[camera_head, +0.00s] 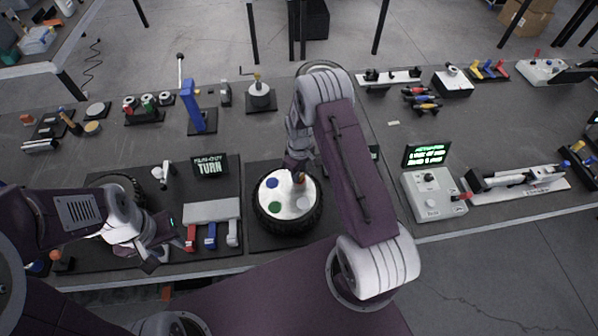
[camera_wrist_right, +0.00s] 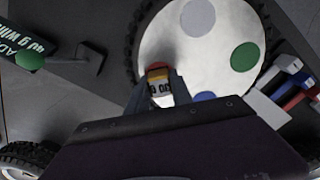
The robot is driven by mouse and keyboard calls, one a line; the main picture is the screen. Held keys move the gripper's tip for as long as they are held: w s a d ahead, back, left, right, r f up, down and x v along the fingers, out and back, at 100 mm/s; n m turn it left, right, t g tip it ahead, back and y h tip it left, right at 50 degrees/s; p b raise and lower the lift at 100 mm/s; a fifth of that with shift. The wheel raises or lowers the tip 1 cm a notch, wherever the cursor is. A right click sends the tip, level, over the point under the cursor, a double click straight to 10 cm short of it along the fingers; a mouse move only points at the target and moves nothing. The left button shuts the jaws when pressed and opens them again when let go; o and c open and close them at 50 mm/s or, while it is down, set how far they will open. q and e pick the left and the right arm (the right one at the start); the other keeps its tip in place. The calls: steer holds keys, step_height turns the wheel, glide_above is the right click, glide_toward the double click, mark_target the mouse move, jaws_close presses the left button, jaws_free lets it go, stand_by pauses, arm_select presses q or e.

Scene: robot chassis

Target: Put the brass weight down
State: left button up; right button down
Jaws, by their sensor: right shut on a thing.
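My right gripper (camera_wrist_right: 157,92) is shut on a small piece with a yellow and white label, which I take as the brass weight (camera_wrist_right: 158,84). In the head view the right gripper (camera_head: 298,172) is over the far part of a white disc (camera_head: 284,207) set in a black tyre (camera_head: 259,215). The disc carries blue, green and pale spots. A red patch shows just past the weight in the right wrist view. Whether the weight touches the disc cannot be told. My left gripper (camera_head: 158,254) is low at the left; its fingers are unclear.
A grey block (camera_head: 212,210) with red, blue and white pieces stands left of the tyre. A lit sign (camera_head: 210,167) is behind it. A control box (camera_head: 433,194) with a screen is at the right. Weights and a blue post (camera_head: 193,106) stand behind.

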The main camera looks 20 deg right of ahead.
steer(key=shift+f, duration=0.1)
steer(key=c, duration=1.1)
jaws_free()
steer(key=shift+c, duration=0.2)
steer(key=shift+w+r, duration=0.1)
steer(key=shift+r, duration=0.3)
step_height(320, 180, up, 12)
steer(key=b, duration=0.2)
steer(key=shift+f+b, duration=0.25)
steer(key=shift+b, duration=0.15)
